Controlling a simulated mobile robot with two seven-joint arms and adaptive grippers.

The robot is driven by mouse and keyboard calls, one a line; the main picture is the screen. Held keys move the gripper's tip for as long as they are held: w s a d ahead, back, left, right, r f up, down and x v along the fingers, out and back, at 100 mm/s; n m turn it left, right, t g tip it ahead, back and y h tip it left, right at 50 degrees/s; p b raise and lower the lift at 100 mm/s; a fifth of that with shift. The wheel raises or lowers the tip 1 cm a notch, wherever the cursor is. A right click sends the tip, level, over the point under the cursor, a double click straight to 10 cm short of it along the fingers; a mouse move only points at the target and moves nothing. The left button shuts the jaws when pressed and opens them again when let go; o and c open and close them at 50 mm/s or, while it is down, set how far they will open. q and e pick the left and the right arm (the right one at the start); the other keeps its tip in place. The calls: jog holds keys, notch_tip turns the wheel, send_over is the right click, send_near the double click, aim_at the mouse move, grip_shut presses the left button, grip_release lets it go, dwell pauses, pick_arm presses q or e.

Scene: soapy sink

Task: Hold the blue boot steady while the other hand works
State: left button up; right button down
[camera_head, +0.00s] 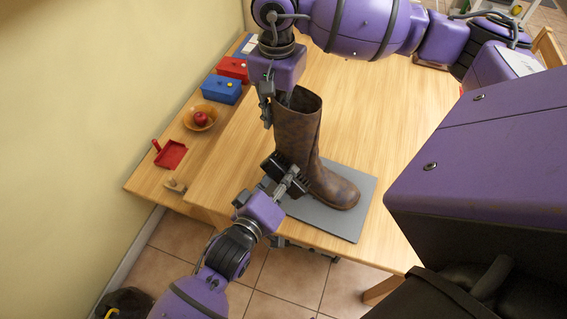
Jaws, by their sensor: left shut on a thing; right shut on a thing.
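The boot is brown, not blue; this tall boot (300,135) stands upright on a grey mat (345,218), its toe pointing to the lower right. My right gripper (273,108) comes down from above and is shut on the top of the shaft, at the left of its opening. My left gripper (290,178) reaches up from below and is shut on a dark block (273,165), perhaps a brush, at the boot's ankle. The gripper and block hide part of the lower shaft, and whether the block touches the leather is unclear.
A side ledge at the left holds a red dustpan-like tray (171,155), an orange bowl (191,121) with a red fruit, a blue box (221,89) and a red box (232,68). The wooden table (370,120) is clear right of the boot.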

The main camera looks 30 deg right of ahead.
aim_at(293, 154)
pick_arm(q)
jog(key=shift+r, duration=4.25)
jog(key=shift+s+a+f, duration=0.1)
jog(key=shift+f, duration=1.55)
jog(key=shift+d+f, duration=0.2)
jog(key=shift+f, duration=2.8)
jog(key=shift+r, duration=4.75)
jog(key=shift+a+f, duration=0.1)
jog(key=shift+f, duration=4.65)
jog(key=shift+r, duration=1.6)
jog(key=shift+w+d+r, duration=0.15)
jog(key=shift+r, duration=0.7)
jog(key=shift+w+d+r, duration=0.1)
jog(key=shift+d+r, duration=0.05)
jog(key=shift+r, duration=0.7)
jog(key=shift+a+r, duration=0.1)
jog(key=shift+r, duration=1.25)
